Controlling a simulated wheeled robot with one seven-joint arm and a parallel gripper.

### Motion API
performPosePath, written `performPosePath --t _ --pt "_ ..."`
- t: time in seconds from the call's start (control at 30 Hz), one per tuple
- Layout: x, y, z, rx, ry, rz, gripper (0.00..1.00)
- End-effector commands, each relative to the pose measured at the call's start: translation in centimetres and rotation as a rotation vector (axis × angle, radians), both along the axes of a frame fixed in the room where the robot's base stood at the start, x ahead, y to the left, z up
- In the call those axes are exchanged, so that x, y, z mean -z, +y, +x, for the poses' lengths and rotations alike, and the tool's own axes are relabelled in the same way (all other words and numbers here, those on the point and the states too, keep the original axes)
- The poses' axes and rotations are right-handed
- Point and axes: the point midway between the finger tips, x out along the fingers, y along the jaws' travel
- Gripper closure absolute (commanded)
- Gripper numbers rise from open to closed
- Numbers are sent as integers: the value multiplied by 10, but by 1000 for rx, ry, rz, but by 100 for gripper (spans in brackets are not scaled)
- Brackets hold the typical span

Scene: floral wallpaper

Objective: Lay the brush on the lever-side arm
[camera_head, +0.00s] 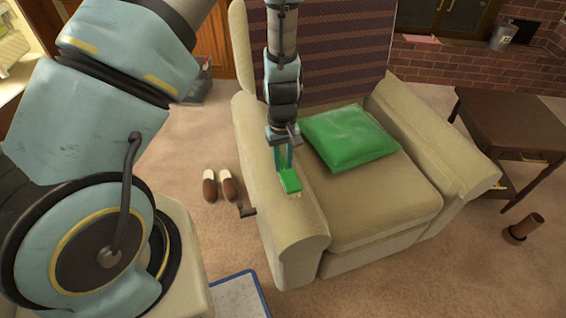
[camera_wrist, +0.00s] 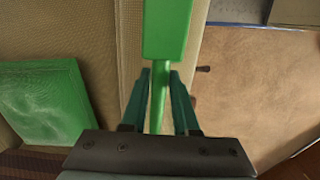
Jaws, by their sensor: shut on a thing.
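The green brush (camera_head: 290,181) is in my gripper (camera_head: 284,165), which points down over the beige armchair's left arm (camera_head: 305,232). The dark lever (camera_head: 247,211) sticks out from the outer side of that arm, so this is the lever-side arm. In the wrist view, the brush's broad green head (camera_wrist: 168,28) lies beyond the fingertips, and my gripper (camera_wrist: 160,76) is shut on its thin handle. The lever (camera_wrist: 204,69) shows to the right there. The brush head is over the arm top; I cannot tell whether it touches.
A green cushion (camera_head: 350,137) lies on the seat beside this arm. Slippers (camera_head: 219,185) stand on the carpet to the left. A dark side table (camera_head: 515,125) and a brown cylinder-like object (camera_head: 523,228) are at the right. The front part of the lever-side arm is bare.

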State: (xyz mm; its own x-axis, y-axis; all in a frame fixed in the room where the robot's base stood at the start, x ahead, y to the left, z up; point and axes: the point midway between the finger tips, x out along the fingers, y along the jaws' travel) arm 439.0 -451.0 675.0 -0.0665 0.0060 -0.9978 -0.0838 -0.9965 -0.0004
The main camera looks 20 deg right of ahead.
Motion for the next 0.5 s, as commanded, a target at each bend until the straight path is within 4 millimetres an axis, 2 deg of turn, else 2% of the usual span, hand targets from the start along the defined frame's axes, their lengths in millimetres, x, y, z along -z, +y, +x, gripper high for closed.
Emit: performPosePath --t 0.1,0.5 --pt "9 0 0 0 2 0 100" --pt "14 0 0 0 0 0 100"
